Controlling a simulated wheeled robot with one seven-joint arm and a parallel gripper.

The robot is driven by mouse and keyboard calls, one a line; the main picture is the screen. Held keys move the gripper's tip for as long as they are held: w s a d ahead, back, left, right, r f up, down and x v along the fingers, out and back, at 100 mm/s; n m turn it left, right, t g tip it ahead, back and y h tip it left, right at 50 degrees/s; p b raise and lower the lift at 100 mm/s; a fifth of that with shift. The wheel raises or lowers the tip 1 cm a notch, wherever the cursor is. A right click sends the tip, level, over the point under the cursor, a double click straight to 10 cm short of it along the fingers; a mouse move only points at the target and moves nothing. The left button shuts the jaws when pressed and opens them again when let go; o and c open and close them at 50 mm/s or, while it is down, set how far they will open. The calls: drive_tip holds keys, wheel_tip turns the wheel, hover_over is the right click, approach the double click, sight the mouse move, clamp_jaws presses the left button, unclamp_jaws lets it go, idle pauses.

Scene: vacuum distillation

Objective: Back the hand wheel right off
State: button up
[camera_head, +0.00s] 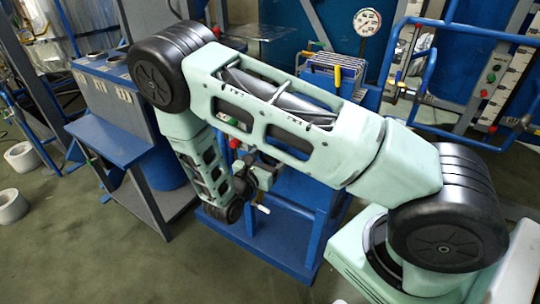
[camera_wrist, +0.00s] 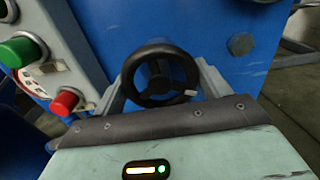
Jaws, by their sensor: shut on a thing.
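The black hand wheel (camera_wrist: 131,76) is in the middle of the wrist view, a round rim with spokes, in front of a blue panel. My gripper (camera_wrist: 162,82) has one grey finger on each side of the rim and is shut on the wheel. A small pale mark shows on the rim's lower right. The wheel's stem and whatever is behind it are hidden. In the head view my arm reaches down to the blue stand, and I cannot make out the wheel clearly there.
A green button (camera_wrist: 20,50) and a red button (camera_wrist: 65,102) are on a grey box close left of the wheel. A blue bench (camera_head: 110,140) stands left of my arm. A pressure gauge (camera_head: 367,22) and blue pipe rails (camera_head: 480,32) are behind. Open floor lies at front left.

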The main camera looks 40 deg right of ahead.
drive_tip(key=n+p, duration=0.3)
drive_tip(key=n, duration=0.2)
drive_tip(key=shift+r, duration=0.15)
drive_tip(key=n+p, duration=0.3)
drive_tip(key=n, duration=0.2)
drive_tip(key=n+p, duration=0.1)
drive_tip(key=n, duration=0.4)
drive_tip(key=shift+n+p, duration=0.4)
drive_tip(key=n, duration=0.4)
drive_tip(key=shift+n+p, duration=0.4)
drive_tip(key=shift+n, duration=0.3)
drive_tip(key=o, duration=1)
drive_tip(key=shift+a, duration=0.1)
